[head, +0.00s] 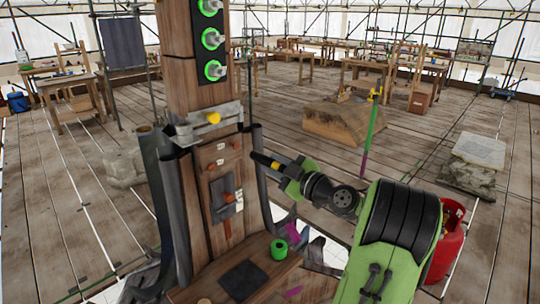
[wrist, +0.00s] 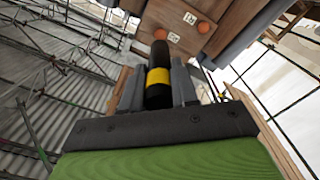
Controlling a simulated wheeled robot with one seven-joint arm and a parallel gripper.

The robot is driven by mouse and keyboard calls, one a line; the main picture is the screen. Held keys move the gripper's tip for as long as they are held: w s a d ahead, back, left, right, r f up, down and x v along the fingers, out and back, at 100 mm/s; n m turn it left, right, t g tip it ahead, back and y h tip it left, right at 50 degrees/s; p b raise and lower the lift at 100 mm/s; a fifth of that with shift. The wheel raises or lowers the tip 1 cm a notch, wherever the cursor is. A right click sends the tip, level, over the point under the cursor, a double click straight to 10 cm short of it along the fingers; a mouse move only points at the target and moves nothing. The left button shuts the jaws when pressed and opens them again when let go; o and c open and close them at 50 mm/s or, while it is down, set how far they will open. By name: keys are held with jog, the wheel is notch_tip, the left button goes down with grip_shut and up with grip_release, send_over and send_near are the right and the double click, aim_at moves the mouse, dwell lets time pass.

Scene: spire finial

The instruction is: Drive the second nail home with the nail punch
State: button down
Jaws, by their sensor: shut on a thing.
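The nail punch (head: 265,161) is a dark rod with a yellow band; it also shows in the wrist view (wrist: 158,86). My gripper (head: 288,172) is shut on it, with the grey fingers (wrist: 158,92) on both sides. Its dark front end points at the wooden post (head: 185,110), beside the small board (head: 216,158) in the head view. In the wrist view, two round orange heads (wrist: 205,28), which look like nails, sit on the wood near white labels (wrist: 190,18). The punch's front end overlaps the left one; I cannot tell whether they touch. How deep the nails sit is unclear.
Green-ringed bolts (head: 213,41) are above, with a metal clamp (head: 205,125) between. A green roll (head: 279,249) rests on the base. A red cylinder (head: 447,240) stands right.

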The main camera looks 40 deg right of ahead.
aim_at(252, 153)
jog(key=shift+a+r, duration=0.15)
jog(key=shift+r, duration=0.05)
jog(key=shift+s+f, duration=0.1)
jog(key=shift+f, duration=0.05)
jog(key=shift+d, duration=0.2)
jog(key=shift+a+f+b, duration=0.1)
jog(key=shift+f+b, duration=0.05)
jog(key=shift+b, duration=0.7)
jog(key=shift+w+a+r, duration=0.1)
jog(key=shift+w, duration=1.55)
jog(key=shift+w+r, duration=0.1)
jog(key=shift+w, duration=1.5)
jog(key=shift+w, duration=0.65)
jog(key=shift+w+b, duration=0.3)
jog(key=shift+w, duration=0.5)
jog(key=shift+a+r, duration=0.1)
jog(key=shift+r, duration=0.05)
